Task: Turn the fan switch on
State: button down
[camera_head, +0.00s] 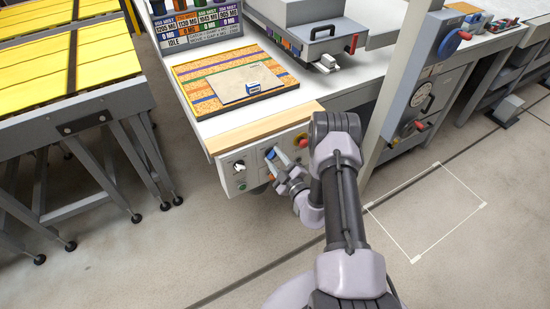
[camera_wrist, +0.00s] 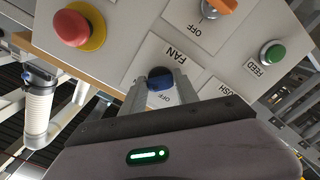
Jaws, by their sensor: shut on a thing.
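The fan switch (camera_wrist: 160,82) is a dark blue knob on a light grey panel, under a FAN label, with OFF printed beside it in the wrist view. My gripper (camera_wrist: 163,80) has one finger on each side of the knob and is shut on it. In the head view my gripper (camera_head: 271,156) reaches the front panel (camera_head: 237,180) of the workbench, with the blue knob between its fingertips. The fingers and the tilted view hide part of the knob and label, so I cannot tell its exact setting.
A red emergency button (camera_wrist: 72,27) on a yellow base sits beside the fan switch. An orange knob (camera_wrist: 218,8) and a green FEED button (camera_wrist: 271,53) share the panel. A wooden edge (camera_head: 265,128) runs above it. A grey upright (camera_head: 400,85) stands to the right.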

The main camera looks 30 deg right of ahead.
dwell(0.4)
jog(key=c, duration=1)
grip_release()
jog(key=shift+o, duration=0.2)
jog(key=s+p, duration=0.2)
jog(key=s, duration=1.5)
jog(key=shift+s+d+p, duration=0.25)
jog(key=shift+p, duration=0.15)
